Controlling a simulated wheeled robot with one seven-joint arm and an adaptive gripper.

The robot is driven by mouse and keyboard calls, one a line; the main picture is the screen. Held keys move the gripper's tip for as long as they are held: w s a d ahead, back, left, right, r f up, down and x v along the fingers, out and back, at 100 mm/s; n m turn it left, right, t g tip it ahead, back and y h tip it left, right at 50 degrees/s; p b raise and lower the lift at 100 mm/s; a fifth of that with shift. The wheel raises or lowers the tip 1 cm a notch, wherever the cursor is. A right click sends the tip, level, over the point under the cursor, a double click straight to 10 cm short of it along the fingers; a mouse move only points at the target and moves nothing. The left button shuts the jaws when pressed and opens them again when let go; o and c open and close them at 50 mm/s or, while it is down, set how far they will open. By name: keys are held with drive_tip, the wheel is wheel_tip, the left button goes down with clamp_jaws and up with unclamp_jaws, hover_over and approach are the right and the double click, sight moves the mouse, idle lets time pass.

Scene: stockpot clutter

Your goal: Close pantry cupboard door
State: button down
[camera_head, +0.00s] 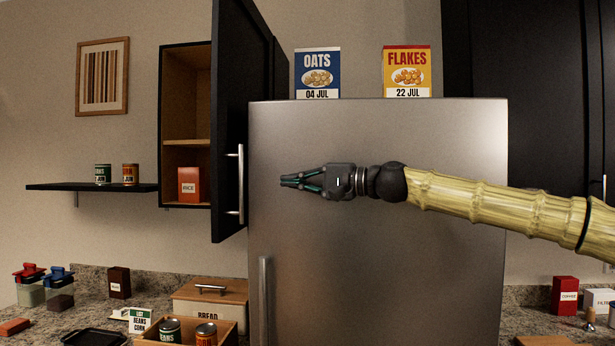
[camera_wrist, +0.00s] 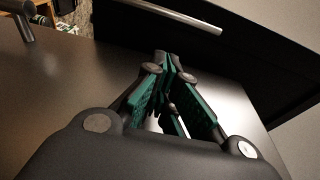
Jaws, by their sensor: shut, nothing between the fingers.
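The pantry cupboard (camera_head: 185,140) hangs on the wall at upper left, with a wooden inside. Its black door (camera_head: 228,90) stands open, swung out toward me, with a vertical metal handle (camera_head: 241,185). A red box labelled rice (camera_head: 188,184) stands on the cupboard's lower level. My gripper (camera_head: 284,181) is shut and empty, pointing left, to the right of the door in the head view and apart from the handle. In the wrist view my gripper's fingers (camera_wrist: 167,62) meet at their tips, with the dark door (camera_wrist: 200,45) and its handle (camera_wrist: 175,15) beyond them.
A steel fridge (camera_head: 375,250) stands behind my arm, with an oats box (camera_head: 318,73) and a flakes box (camera_head: 407,72) on top. A shelf (camera_head: 90,186) holds two cans at left. The counter (camera_head: 80,312) below carries jars, a bread box (camera_head: 210,291) and a wooden tray.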

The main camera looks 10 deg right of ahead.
sight(277, 179)
drive_tip(key=p+x, duration=0.1)
drive_tip(key=x, duration=0.3)
drive_tip(key=shift+a+r, duration=0.1)
drive_tip(key=shift+a, duration=0.1)
drive_tip(key=shift+s+a+p, duration=0.2)
drive_tip(key=shift+a+p, duration=0.3)
drive_tip(key=shift+a, duration=0.45)
drive_tip(key=shift+s+a+p, duration=0.25)
drive_tip(key=shift+a+p, duration=0.25)
drive_tip(key=shift+a, duration=0.4)
drive_tip(key=shift+s, duration=0.1)
